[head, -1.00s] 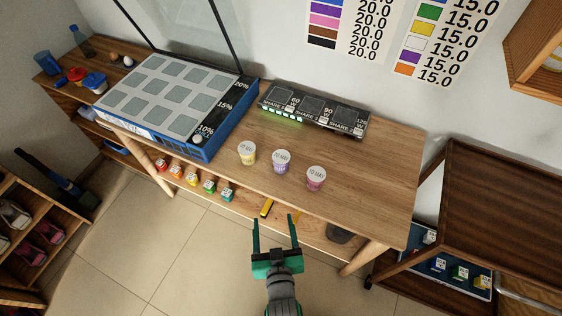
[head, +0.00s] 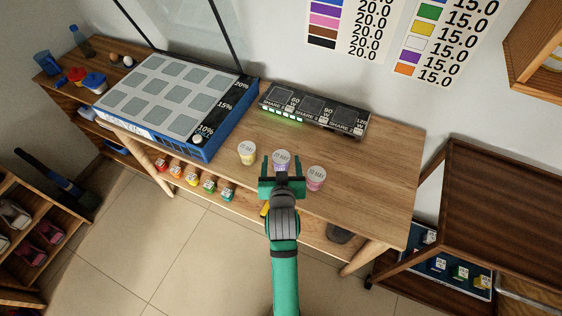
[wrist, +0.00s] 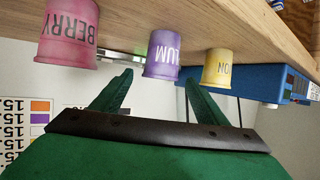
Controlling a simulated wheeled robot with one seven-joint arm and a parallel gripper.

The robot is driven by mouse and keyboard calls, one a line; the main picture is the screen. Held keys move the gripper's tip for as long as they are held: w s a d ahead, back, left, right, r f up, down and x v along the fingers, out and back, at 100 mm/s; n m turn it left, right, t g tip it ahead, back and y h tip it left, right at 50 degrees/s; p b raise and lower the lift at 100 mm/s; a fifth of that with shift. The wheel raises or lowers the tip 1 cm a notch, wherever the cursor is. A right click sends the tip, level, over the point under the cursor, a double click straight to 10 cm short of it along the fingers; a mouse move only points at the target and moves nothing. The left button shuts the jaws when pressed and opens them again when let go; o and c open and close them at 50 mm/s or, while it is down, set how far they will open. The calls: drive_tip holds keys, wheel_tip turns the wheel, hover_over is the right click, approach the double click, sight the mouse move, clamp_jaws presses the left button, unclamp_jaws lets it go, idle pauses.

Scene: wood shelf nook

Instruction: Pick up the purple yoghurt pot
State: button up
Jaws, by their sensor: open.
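The purple yoghurt pot (head: 281,157) stands upright on the wooden table between two other pots. In the head view my gripper (head: 282,164) covers its lower part, and its pale lid shows between the fingers. The wrist view is upside down. There the purple pot (wrist: 163,54), with part of "PLUM" readable, lies centred between the open fingertips of my gripper (wrist: 157,80). I cannot tell whether the tips have reached past its near side. The gripper is open and empty.
A pink berry pot (head: 316,178) stands close on the right and a yellow pot (head: 247,153) on the left. A dark sign unit (head: 314,110) is behind them, and a blue-framed panel (head: 175,100) is at left. The table's right side is clear.

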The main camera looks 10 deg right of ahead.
sight(281, 151)
drive_tip(key=shift+x, duration=3.55)
drive_tip(key=shift+a+r, duration=0.1)
drive_tip(key=c, duration=1.2)
